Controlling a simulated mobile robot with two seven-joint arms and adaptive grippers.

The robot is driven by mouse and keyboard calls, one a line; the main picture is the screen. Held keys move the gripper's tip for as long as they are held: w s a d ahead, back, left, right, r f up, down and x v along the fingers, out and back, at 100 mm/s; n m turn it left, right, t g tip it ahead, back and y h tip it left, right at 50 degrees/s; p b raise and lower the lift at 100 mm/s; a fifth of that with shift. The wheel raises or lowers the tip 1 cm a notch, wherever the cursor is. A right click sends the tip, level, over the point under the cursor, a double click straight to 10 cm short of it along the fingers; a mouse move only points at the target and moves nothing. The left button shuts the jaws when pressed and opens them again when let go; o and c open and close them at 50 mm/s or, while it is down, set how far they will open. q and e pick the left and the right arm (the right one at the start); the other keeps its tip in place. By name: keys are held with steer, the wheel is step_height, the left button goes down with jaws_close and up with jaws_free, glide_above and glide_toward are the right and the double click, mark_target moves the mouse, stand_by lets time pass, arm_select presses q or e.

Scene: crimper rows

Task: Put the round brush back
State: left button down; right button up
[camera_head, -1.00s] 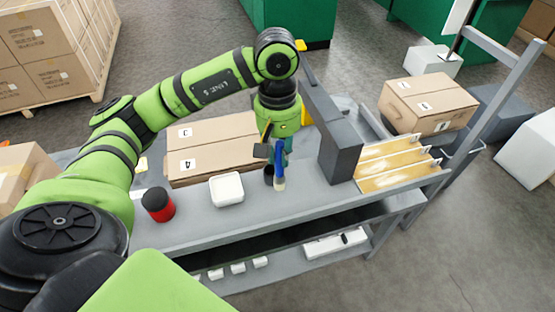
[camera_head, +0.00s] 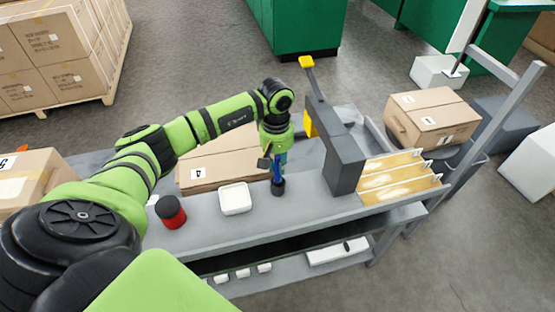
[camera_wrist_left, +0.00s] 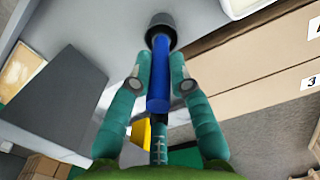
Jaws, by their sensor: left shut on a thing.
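The round brush (camera_head: 277,170), with a blue handle, is held upright by my left gripper (camera_head: 274,164) over the bench (camera_head: 300,208). In the left wrist view the blue handle (camera_wrist_left: 158,85) lies between the two teal fingers of my left gripper (camera_wrist_left: 159,80). A small dark cup (camera_head: 278,188) stands on the bench directly under the brush. In the left wrist view the brush's far end reaches into the mouth of the dark cup (camera_wrist_left: 161,22); how deep it sits is hidden. My right gripper is not in view.
A white tray (camera_head: 235,198) and a red-and-black can (camera_head: 171,211) stand left of the cup. Cardboard boxes (camera_head: 215,168) lie behind. A dark grey machine (camera_head: 345,165) stands close to the right, with yellow sloped channels (camera_head: 396,180) beyond it.

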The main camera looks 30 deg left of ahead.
arm_select(q)
steer(key=shift+f, duration=0.2)
steer(key=c, duration=1.2)
jaws_free()
steer(key=shift+o, duration=0.2)
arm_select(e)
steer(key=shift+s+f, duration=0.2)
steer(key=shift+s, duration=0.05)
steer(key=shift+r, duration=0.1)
arm_select(q)
steer(key=shift+r, duration=0.3)
steer(key=r+b, duration=0.1)
steer(key=r, duration=0.4)
steer(key=r+b, duration=0.1)
steer(key=r, duration=0.4)
steer(key=shift+w+a+r+b, duration=0.2)
steer(key=shift+r+b, duration=0.1)
steer(key=shift+b, duration=0.1)
steer(key=shift+r, duration=0.55)
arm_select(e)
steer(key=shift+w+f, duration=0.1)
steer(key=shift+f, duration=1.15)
